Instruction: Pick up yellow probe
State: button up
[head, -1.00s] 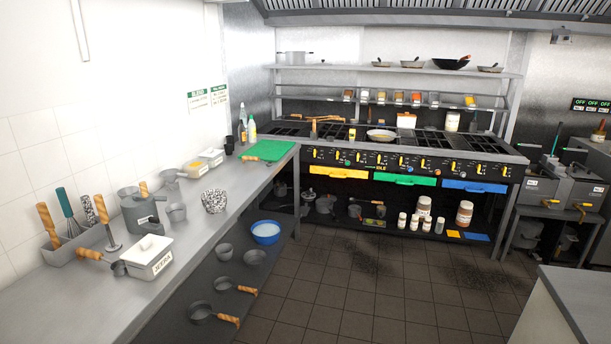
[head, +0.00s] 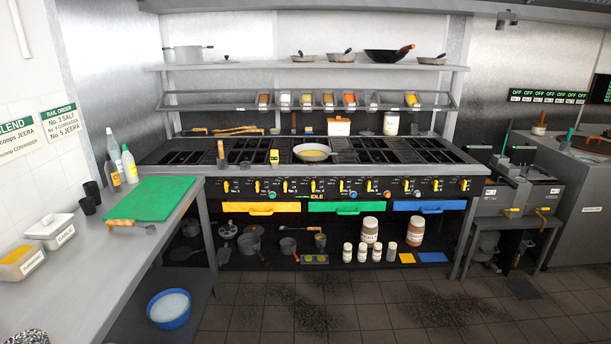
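A small upright yellow object (head: 274,157), which looks like the yellow probe, stands at the front edge of the stove top (head: 385,152). It is left of a pan with yellow contents (head: 313,152). Its fine shape is too small to tell. My gripper is not in view.
A steel counter (head: 110,262) runs along the left, with a green board (head: 150,198), bottles and dark cups. A blue bowl (head: 169,308) sits on the shelf below it. Jars stand under the stove. Fryers (head: 505,190) are at right.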

aim_at(274, 153)
jog(key=i+l+u, duration=0.2)
jog(key=i, duration=0.2)
jog(key=i+l+u, duration=0.15)
jog(key=i, duration=0.2)
jog(key=i+l+u, duration=0.2)
jog(key=i, duration=0.2)
jog(key=i+l+u, duration=0.15)
jog(key=i+u, duration=0.2)
jog(key=i+l+u, duration=0.8)
jog(key=l+u, duration=0.15)
jog(key=i+l+u, duration=0.15)
jog(key=l+u, duration=0.2)
jog(key=l, duration=0.15)
jog(key=i+l+u, duration=0.15)
jog(key=l+u, duration=0.5)
jog(key=l, duration=0.3)
jog(key=l+u, duration=0.35)
jog(key=l, duration=0.2)
